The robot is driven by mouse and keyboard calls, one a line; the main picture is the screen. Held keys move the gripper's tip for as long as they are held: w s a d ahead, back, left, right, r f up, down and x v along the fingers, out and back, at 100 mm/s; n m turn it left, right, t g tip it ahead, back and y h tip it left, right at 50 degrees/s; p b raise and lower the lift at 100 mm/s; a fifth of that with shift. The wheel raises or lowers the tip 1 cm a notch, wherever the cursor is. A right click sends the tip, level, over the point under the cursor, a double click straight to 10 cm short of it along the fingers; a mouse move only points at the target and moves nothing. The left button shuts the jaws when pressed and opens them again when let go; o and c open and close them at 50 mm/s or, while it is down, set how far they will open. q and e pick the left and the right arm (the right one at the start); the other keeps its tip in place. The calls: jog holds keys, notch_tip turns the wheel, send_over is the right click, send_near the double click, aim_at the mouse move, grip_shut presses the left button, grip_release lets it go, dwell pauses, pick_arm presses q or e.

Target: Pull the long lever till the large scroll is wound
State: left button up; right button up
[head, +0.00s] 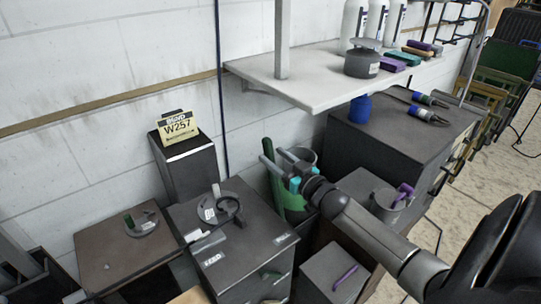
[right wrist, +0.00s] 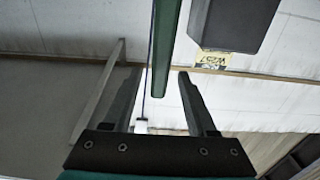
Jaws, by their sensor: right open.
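A long dark green bar (head: 267,149), which looks like the lever, stands slanted beside my right gripper (head: 281,162) in the middle of the head view. In the right wrist view the green bar (right wrist: 166,45) comes down from the top, and its end shows between the two fingers. My right gripper (right wrist: 158,80) is open; whether the bar touches a finger cannot be told. The large scroll cannot be made out in either view. My left gripper is not in view.
A grey shelf (head: 300,88) with bottles juts from the wall above my right gripper. A dark post with a W257 sign (head: 179,126) stands left. Dark cabinets (head: 230,250) are in front, and a grey cup (head: 388,207) with a purple item is at right.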

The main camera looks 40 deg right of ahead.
jog(key=shift+w, duration=1.15)
jog(key=shift+c, duration=0.4)
grip_shut()
dwell(0.3)
